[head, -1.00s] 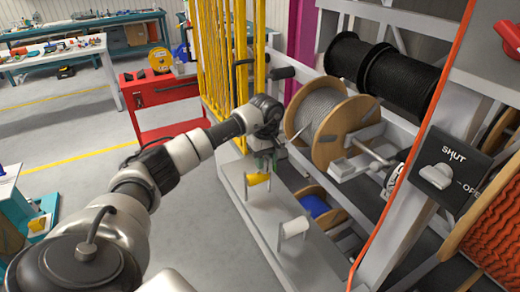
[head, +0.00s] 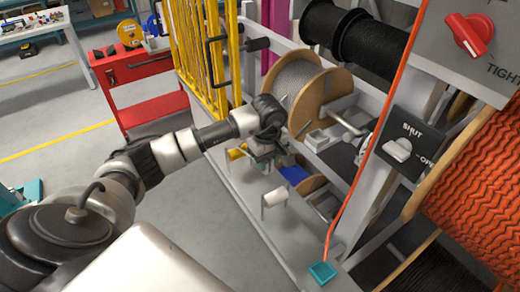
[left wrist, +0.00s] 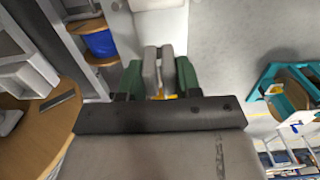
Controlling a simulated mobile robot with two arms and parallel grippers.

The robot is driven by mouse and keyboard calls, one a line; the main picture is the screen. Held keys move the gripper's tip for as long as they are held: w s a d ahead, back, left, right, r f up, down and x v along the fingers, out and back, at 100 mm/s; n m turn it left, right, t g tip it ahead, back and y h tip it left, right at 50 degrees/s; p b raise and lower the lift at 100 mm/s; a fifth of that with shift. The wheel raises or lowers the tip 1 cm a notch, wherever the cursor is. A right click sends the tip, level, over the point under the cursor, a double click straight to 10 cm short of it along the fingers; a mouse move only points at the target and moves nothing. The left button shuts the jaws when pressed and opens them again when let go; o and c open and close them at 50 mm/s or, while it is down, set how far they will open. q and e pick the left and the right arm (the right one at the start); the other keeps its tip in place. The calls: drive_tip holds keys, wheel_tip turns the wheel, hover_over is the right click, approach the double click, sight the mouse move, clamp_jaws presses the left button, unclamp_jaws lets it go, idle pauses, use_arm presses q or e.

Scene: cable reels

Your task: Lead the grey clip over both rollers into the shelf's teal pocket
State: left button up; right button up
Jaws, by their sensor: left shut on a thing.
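My left gripper (head: 264,162) hangs over the pale shelf, between the yellow roller (head: 238,153) and the white roller (head: 275,197). In the left wrist view its green fingers (left wrist: 160,78) are shut on a grey piece (left wrist: 152,70), which looks like the grey clip. The clip is too small to make out in the head view. A bit of yellow shows behind the fingers in the left wrist view. The teal pocket (head: 322,272) is at the shelf's near end, apart from the gripper. My right gripper is out of view.
A wooden reel of grey cable (head: 300,88) stands right behind my left gripper. A blue reel (head: 293,174) sits below it. Yellow bars (head: 200,55) rise behind the shelf's far end. An orange cable (head: 365,150) runs down to the teal pocket, past a switch panel (head: 405,150).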

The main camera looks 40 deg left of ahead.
use_arm(q)
drive_tip(key=s+d, duration=0.4)
drive_tip(key=d, duration=0.7)
drive_tip(key=shift+s+d, duration=0.25)
drive_tip(key=shift+s, duration=0.15)
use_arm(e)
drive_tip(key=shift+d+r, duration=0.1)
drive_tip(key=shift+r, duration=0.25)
use_arm(q)
drive_tip(key=shift+f, duration=0.1)
